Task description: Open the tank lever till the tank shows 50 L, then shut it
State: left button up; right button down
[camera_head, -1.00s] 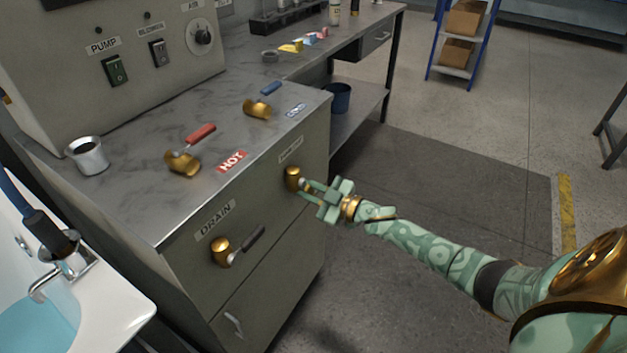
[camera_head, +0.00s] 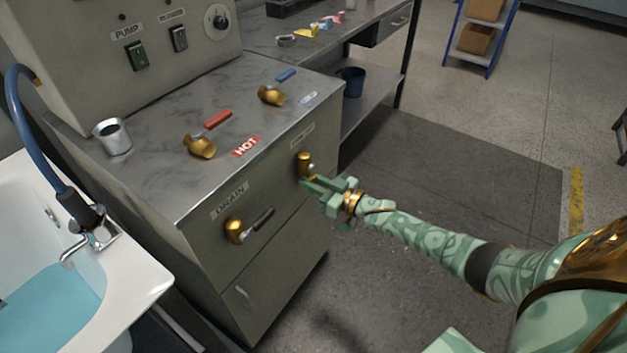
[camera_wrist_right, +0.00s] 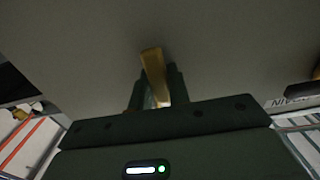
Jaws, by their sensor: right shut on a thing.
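The brass valve (camera_head: 304,162) sits on the front of the grey-green cabinet, under a small label too blurred to read. My right gripper (camera_head: 318,186) is at its lower right, over where its lever comes out. In the right wrist view, the jaws (camera_wrist_right: 156,95) are shut on the brass lever (camera_wrist_right: 152,65), which stands slightly tilted against the cabinet front. The gripper hides much of the lever in the head view. No tank reading in litres is legible in either view. My left gripper is out of view.
The drain valve (camera_head: 235,231) with a dark handle is lower left on the same cabinet. Red-handled (camera_head: 202,146) and blue-handled (camera_head: 272,94) valves and a metal cup (camera_head: 113,137) stand on top. A white tub (camera_head: 140,278) holds blue water at left.

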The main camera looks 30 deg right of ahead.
jog(key=shift+f, duration=0.1)
jog(key=c, duration=1.3)
grip_release()
pick_arm(q)
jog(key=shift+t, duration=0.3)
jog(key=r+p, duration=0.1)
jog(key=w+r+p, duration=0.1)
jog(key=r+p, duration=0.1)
jog(key=p, duration=0.1)
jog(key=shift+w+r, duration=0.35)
pick_arm(e)
jog(key=v, duration=1.6)
jog(key=shift+s, duration=0.2)
